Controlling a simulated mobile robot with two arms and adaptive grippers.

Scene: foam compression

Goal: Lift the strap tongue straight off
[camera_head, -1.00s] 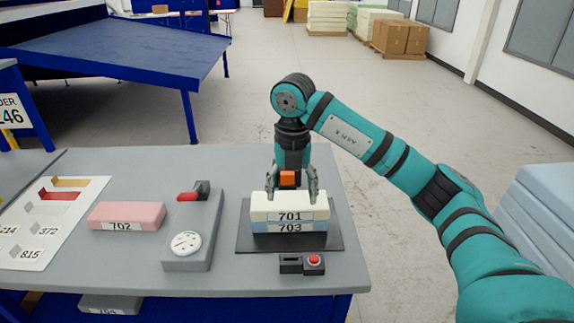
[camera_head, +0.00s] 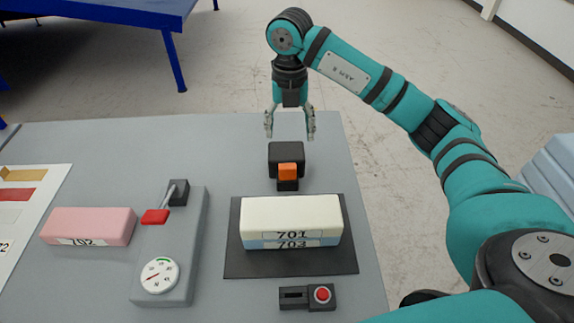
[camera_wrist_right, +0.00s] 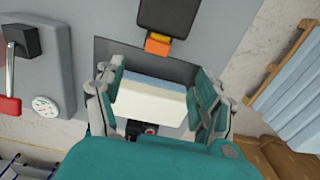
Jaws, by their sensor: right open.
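An orange strap tongue (camera_head: 287,171) sits at the front of a black block (camera_head: 286,153) behind the foam stack. It also shows in the right wrist view (camera_wrist_right: 158,44), against the block at the top. My right gripper (camera_head: 290,122) points down with its fingers apart and nothing between them. In the head view it appears above the black block, clear of the tongue. In the wrist view the foam stack shows beyond the open fingers. My left gripper is not in view.
A cream foam block 701 (camera_head: 290,216) lies on a blue block 703 (camera_head: 291,244), on a dark mat (camera_head: 240,262). A buckle with a red button (camera_head: 321,294) is in front. A dial and lever unit (camera_head: 179,288) and pink block 702 (camera_head: 90,226) are to the left.

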